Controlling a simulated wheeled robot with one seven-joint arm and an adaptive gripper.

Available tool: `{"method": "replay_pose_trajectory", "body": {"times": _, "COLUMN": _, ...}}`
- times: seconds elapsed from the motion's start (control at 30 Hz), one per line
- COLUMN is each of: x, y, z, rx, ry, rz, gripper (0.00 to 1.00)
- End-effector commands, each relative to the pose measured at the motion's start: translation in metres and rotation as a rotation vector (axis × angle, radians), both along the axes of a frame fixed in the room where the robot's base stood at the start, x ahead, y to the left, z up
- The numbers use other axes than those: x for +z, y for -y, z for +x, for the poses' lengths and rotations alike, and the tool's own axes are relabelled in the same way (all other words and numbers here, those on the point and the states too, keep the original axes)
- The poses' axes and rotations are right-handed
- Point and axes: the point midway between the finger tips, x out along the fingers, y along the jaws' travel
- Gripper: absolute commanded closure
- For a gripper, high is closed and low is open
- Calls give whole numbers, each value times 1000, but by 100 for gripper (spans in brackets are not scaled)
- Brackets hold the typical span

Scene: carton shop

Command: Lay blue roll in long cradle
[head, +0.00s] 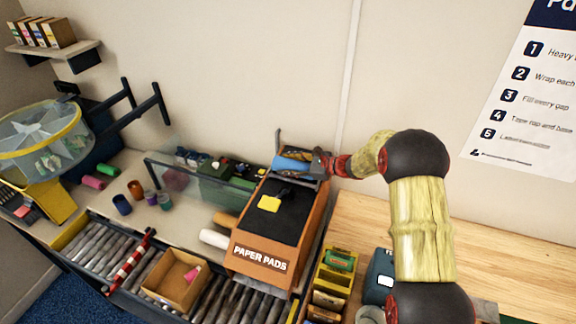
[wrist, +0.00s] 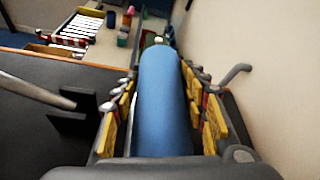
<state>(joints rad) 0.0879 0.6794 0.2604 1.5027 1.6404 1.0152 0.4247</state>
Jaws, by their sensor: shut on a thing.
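The blue roll (wrist: 165,100) lies lengthwise between the yellow-padded fingers of my gripper (wrist: 163,115) in the wrist view, pointing away from the camera. The fingers are shut on it from both sides. In the head view the blue roll (head: 290,164) shows as a small blue piece at the back end of the paper pads box, and my gripper (head: 308,166) is there at the end of my arm. The roll is partly hidden by the gripper. I cannot make out for certain which thing is the long cradle; dark arms (head: 143,105) stick out by the wall at left.
The orange paper pads box (head: 262,256) with a black top stands below my gripper. Left are a clear panel (head: 200,172), small coloured cups (head: 122,205) and a roller conveyor (head: 110,255) with an open carton (head: 173,280). A wooden bench (head: 400,235) is at right; the wall is close behind.

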Motion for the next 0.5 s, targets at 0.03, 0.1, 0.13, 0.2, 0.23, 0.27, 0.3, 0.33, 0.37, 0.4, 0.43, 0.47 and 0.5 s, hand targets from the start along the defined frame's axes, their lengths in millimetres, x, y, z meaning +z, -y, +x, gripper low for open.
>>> {"method": "replay_pose_trajectory", "body": {"times": 0.03, "x": -2, "y": 0, "z": 1, "rx": -1, "ry": 2, "rz": 2, "gripper": 89}}
{"method": "replay_pose_trajectory", "body": {"times": 0.1, "x": -3, "y": 0, "z": 1, "rx": -1, "ry": 4, "rz": 1, "gripper": 89}}
{"method": "replay_pose_trajectory", "body": {"times": 0.13, "x": -3, "y": 0, "z": 1, "rx": -1, "ry": 4, "rz": 1, "gripper": 89}}
{"method": "replay_pose_trajectory", "body": {"times": 0.2, "x": -3, "y": 0, "z": 1, "rx": 0, "ry": 3, "rz": 1, "gripper": 89}}
{"method": "replay_pose_trajectory", "body": {"times": 0.23, "x": -3, "y": 0, "z": 1, "rx": 0, "ry": 3, "rz": 1, "gripper": 89}}
{"method": "replay_pose_trajectory", "body": {"times": 0.27, "x": -3, "y": 0, "z": 1, "rx": 0, "ry": 3, "rz": 1, "gripper": 89}}
{"method": "replay_pose_trajectory", "body": {"times": 0.3, "x": -3, "y": 0, "z": 1, "rx": 0, "ry": 3, "rz": 1, "gripper": 89}}
{"method": "replay_pose_trajectory", "body": {"times": 0.33, "x": -4, "y": 0, "z": 1, "rx": 0, "ry": 3, "rz": 1, "gripper": 89}}
{"method": "replay_pose_trajectory", "body": {"times": 0.37, "x": -5, "y": 0, "z": 1, "rx": 0, "ry": 3, "rz": 1, "gripper": 89}}
{"method": "replay_pose_trajectory", "body": {"times": 0.4, "x": -7, "y": 0, "z": 1, "rx": 0, "ry": 3, "rz": 1, "gripper": 89}}
{"method": "replay_pose_trajectory", "body": {"times": 0.43, "x": -8, "y": 0, "z": 1, "rx": 0, "ry": 3, "rz": 1, "gripper": 89}}
{"method": "replay_pose_trajectory", "body": {"times": 0.47, "x": -9, "y": 0, "z": 1, "rx": 0, "ry": 3, "rz": 1, "gripper": 89}}
{"method": "replay_pose_trajectory", "body": {"times": 0.5, "x": -10, "y": 0, "z": 1, "rx": 0, "ry": 3, "rz": 1, "gripper": 89}}
